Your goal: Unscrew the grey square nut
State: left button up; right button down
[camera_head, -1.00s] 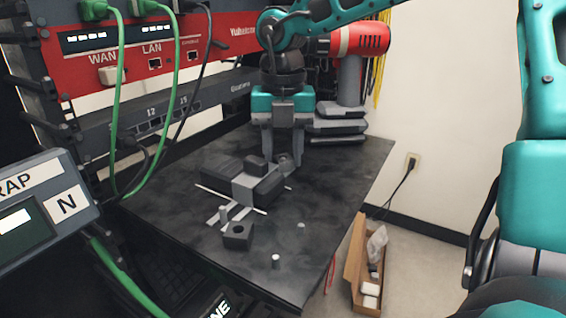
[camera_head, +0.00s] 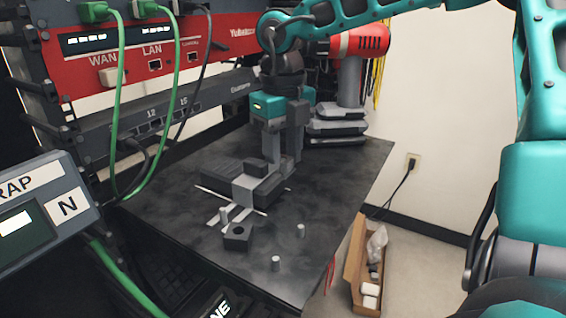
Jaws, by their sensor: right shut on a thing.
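My right gripper (camera_head: 282,155) reaches down from the arm at top right, over the back part of the dark table. It is shut, with its fingers seen nearly side-on, on what seems to be the grey square nut. The nut is mostly hidden by the fingers and the fixture. Just in front of the gripper, a dark fixture with a grey clamp bar (camera_head: 245,188) lies on the table. A dark square block with a hole (camera_head: 238,237) sits nearer, beside a short grey upright post (camera_head: 225,214). My left gripper is out of view.
Two small grey pegs (camera_head: 301,230) (camera_head: 276,263) stand on the dark table (camera_head: 335,195). A red-and-grey power tool (camera_head: 350,75) stands behind the gripper. A rack with green cables (camera_head: 118,100) is at left. The table's right side is clear.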

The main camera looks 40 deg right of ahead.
dwell(0.3)
jog(key=n, duration=0.5)
jog(key=c, duration=1)
grip_release()
jog(key=shift+r, duration=0.15)
jog(key=shift+r+p, duration=1.1)
jog(key=shift+r, duration=0.35)
